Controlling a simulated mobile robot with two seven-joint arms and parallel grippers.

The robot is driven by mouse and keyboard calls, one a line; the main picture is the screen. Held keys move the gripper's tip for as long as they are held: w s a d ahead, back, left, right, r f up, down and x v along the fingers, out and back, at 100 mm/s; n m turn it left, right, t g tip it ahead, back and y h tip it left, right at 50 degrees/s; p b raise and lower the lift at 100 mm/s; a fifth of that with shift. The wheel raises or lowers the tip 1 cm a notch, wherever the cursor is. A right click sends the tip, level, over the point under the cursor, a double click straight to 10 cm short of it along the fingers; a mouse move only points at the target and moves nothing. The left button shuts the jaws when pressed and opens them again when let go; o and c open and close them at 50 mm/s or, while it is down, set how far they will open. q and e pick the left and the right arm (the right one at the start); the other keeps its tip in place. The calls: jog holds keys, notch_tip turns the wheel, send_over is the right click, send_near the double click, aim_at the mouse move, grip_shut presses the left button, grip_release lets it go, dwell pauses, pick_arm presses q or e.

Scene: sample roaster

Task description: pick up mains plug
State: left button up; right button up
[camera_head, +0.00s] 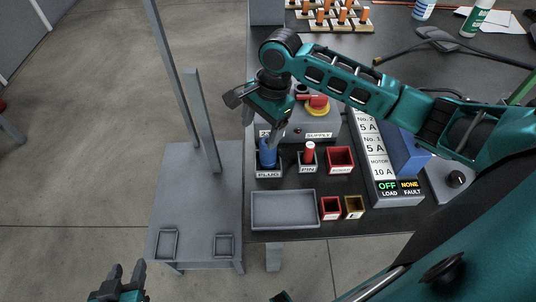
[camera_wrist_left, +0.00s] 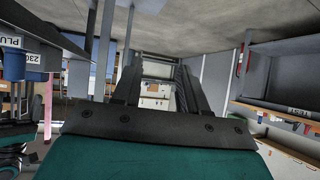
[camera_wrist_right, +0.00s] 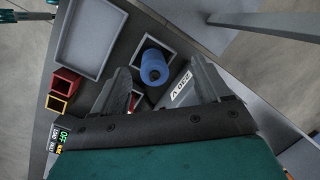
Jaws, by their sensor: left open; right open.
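The blue mains plug (camera_head: 268,153) stands in a small grey holder (camera_head: 269,173) labelled PLUG, at the left edge of the bench. My right gripper (camera_head: 257,117) is open and empty above and behind the plug. In the right wrist view the round blue plug (camera_wrist_right: 154,66) shows between the two open fingers (camera_wrist_right: 160,80), apart from both as far as I can tell. My left gripper (camera_head: 127,271) is open and empty, low at the left front, away from the bench. In the left wrist view its fingers (camera_wrist_left: 156,80) are spread.
A red pin (camera_head: 309,152) in a PIN holder and a red bin (camera_head: 340,158) stand right of the plug. An empty grey tray (camera_head: 283,226) lies in front. The SUPPLY box (camera_head: 322,125) stands behind. A grey side table (camera_head: 198,205) with uprights adjoins the bench.

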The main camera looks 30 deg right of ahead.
aim_at(267, 152)
jog(key=shift+d+r+m+g+h, duration=0.3)
jog(key=shift+d+r+m, duration=0.5)
jog(key=shift+d+r, duration=0.2)
jog(key=shift+s+d+f, duration=0.1)
jog(key=shift+s+f, duration=0.05)
jog(key=shift+f, duration=0.1)
jog(key=f, duration=0.2)
jog(key=f+b, duration=0.2)
jog(key=f, duration=0.1)
jog(key=shift+a+f, duration=0.3)
jog(key=shift+f, duration=0.65)
notch_tip(267, 152, down, 4)
jog(key=shift+f+b, duration=0.25)
jog(key=shift+b, duration=0.7)
jog(key=shift+f, duration=0.25)
pick_arm(q)
jog(key=shift+w+d+f+h, duration=0.15)
jog(key=shift+w+d+f, duration=0.05)
jog(key=shift+d+f, duration=0.25)
jog(key=shift+w+d+f+h, duration=0.15)
jog(key=shift+d+f, duration=0.15)
jog(key=shift+d, duration=0.15)
pick_arm(e)
jog(key=shift+f, duration=0.1)
pick_arm(q)
jog(key=shift+a+f, duration=0.25)
pick_arm(e)
jog(key=c, duration=1.2)
jog(key=shift+c, duration=0.2)
